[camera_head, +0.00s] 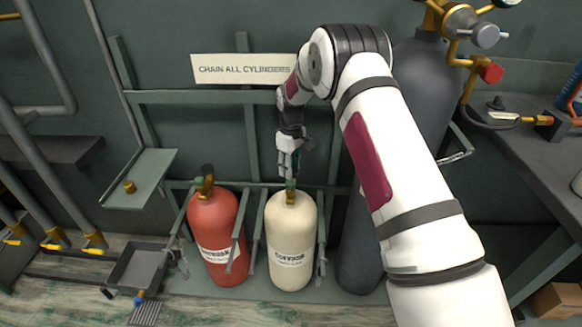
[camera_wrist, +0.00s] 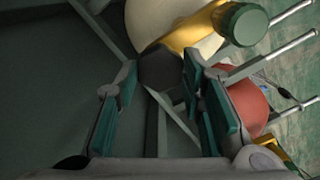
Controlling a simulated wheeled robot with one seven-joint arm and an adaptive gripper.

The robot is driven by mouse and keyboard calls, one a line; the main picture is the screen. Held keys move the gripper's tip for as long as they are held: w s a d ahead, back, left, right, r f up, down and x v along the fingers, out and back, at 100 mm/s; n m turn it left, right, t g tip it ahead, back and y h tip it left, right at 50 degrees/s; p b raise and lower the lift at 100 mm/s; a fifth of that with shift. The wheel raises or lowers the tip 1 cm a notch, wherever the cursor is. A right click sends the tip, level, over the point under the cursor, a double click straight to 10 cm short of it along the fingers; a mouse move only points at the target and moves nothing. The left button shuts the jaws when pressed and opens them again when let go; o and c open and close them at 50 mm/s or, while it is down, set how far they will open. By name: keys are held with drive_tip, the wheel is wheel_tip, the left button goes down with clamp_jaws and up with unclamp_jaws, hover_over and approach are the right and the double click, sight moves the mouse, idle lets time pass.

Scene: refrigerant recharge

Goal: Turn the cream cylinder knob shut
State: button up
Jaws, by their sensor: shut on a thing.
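The cream cylinder (camera_head: 291,240) stands upright in the rack below my gripper (camera_head: 288,172). Its brass valve (camera_wrist: 200,28) has a green cap (camera_wrist: 243,24) on the side and a dark faceted knob (camera_wrist: 160,68) on top. In the wrist view my gripper (camera_wrist: 159,82) has its teal-padded fingers on either side of the dark knob, shut on it at the fingertips. In the head view the knob is hidden by my gripper, and only the valve's brass and green parts show.
A tall dark grey cylinder (camera_head: 421,90) stands right, partly behind my arm. Rack bars (camera_head: 256,230) flank the cylinders. A green shelf (camera_head: 141,180) is at left, a workbench (camera_head: 540,150) at right.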

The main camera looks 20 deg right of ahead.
drive_tip(key=m, duration=0.5)
drive_tip(key=shift+m, duration=0.3)
drive_tip(key=m, duration=0.5)
drive_tip(key=shift+d+m, duration=0.1)
drive_tip(key=shift+m, duration=0.2)
drive_tip(key=m, duration=1)
drive_tip(key=shift+m, duration=0.4)
drive_tip(key=o, duration=1.1)
drive_tip(key=shift+o, duration=0.2)
drive_tip(key=shift+r, duration=0.1)
